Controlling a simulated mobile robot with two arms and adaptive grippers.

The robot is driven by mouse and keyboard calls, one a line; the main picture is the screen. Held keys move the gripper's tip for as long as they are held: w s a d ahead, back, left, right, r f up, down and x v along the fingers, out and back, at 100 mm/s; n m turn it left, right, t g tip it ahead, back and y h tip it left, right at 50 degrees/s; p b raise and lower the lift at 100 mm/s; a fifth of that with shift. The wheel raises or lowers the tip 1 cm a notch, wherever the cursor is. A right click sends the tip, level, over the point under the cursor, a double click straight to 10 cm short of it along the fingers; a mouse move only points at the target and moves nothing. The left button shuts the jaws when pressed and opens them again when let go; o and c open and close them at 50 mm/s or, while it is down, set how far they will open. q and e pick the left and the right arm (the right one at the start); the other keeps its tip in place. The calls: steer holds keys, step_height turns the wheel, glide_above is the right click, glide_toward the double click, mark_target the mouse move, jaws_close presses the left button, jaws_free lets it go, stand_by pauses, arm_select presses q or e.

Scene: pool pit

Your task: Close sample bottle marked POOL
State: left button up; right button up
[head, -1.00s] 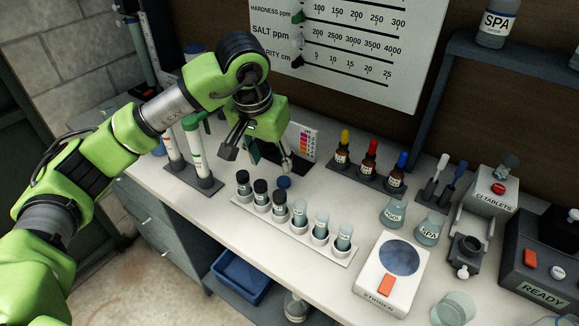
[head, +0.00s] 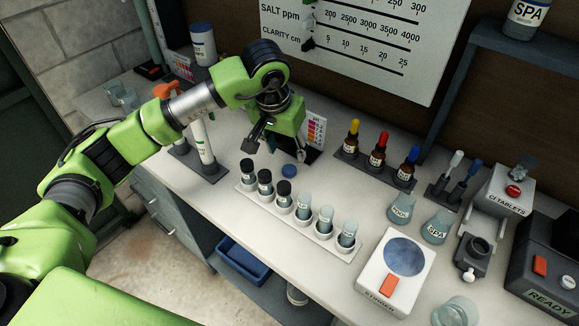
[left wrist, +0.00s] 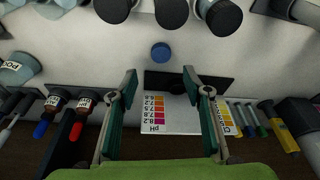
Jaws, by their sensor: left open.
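A flask labelled POOL (head: 402,207) stands upright on the bench in the head view, left of a similar flask labelled SPA (head: 437,228). The label also shows in part in the left wrist view (left wrist: 14,68). A small blue cap (head: 289,171) lies on the bench behind the white vial rack, and in the left wrist view (left wrist: 160,52). My left gripper (head: 274,151) is open and empty, just behind the cap and apart from it. Its two fingers (left wrist: 160,85) point towards the cap. My right gripper is not in view.
The white rack (head: 243,186) holds several labelled vials, some with dark caps. A pH colour card (head: 314,130) is by my left gripper. Dropper bottles (head: 378,155), a stirrer (head: 374,270) and a tablets box (head: 508,195) stand to the right. Bare bench lies around the cap.

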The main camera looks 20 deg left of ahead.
mark_target(289, 169)
arm_select(q)
steer(key=shift+w+f, duration=0.15)
steer(key=shift+f, duration=0.55)
steer(key=shift+w+f, duration=0.15)
steer(key=shift+f, duration=0.45)
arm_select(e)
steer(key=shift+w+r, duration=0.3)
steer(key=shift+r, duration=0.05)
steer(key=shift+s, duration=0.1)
arm_select(q)
steer(key=shift+f, duration=0.1)
steer(key=shift+f+p, duration=0.3)
steer(key=shift+p, duration=0.25)
steer(key=p+x, duration=0.1)
steer(key=x, duration=0.2)
steer(key=shift+f+p, duration=0.25)
steer(key=shift+p, duration=0.15)
steer(key=shift+w+f, duration=0.2)
steer(key=shift+f, duration=0.3)
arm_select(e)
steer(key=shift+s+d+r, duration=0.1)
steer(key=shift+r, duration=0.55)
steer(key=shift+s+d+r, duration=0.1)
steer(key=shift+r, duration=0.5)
